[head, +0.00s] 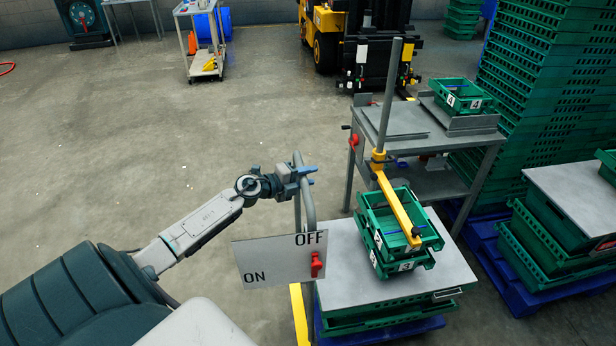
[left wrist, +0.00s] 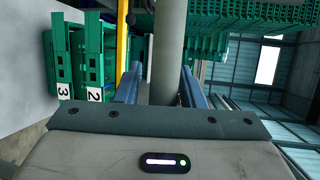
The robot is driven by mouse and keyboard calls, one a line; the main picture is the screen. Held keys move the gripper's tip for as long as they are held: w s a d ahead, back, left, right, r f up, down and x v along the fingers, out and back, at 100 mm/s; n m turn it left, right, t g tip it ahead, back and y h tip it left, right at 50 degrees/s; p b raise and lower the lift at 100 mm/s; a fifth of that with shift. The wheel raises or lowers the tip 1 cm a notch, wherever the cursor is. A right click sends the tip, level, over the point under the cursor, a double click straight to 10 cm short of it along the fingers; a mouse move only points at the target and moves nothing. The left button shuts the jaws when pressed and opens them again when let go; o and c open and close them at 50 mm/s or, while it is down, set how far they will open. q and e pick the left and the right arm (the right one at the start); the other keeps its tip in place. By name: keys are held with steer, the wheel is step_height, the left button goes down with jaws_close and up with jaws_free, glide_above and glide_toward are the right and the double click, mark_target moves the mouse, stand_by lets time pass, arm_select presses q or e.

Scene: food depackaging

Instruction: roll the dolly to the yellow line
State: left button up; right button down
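A grey upright tubular handle (head: 309,200) rises beside a stack of green crates topped with a grey lid (head: 345,264). The stack stands on a blue base (head: 395,333), which looks like the dolly; its wheels are hidden, and how the handle joins it is not clear. My left gripper (head: 310,176) is at the upper part of the handle. In the left wrist view, its blue fingers (left wrist: 160,85) lie on both sides of a grey tube (left wrist: 170,50), with a gap at the left finger. A yellow line (head: 299,315) shows on the floor, partly hidden. My right gripper is not in view.
An ON/OFF panel (head: 280,262) with a red switch stands before the handle. Green crates 2 and 3 (head: 404,265) sit on the lid under a yellow bar (head: 397,205). A metal table (head: 480,140) and crate stacks (head: 545,85) crowd the right. Floor at left is clear.

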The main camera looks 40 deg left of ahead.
arm_select(q)
steer(key=shift+o, duration=0.4)
steer(key=shift+s, duration=0.1)
steer(key=shift+s+a, duration=0.1)
steer(key=shift+s, duration=0.05)
steer(key=p+v, duration=0.6)
steer(key=v, duration=0.4)
steer(key=shift+s+p, duration=0.25)
steer(key=shift+p, duration=0.05)
stand_by(0.5)
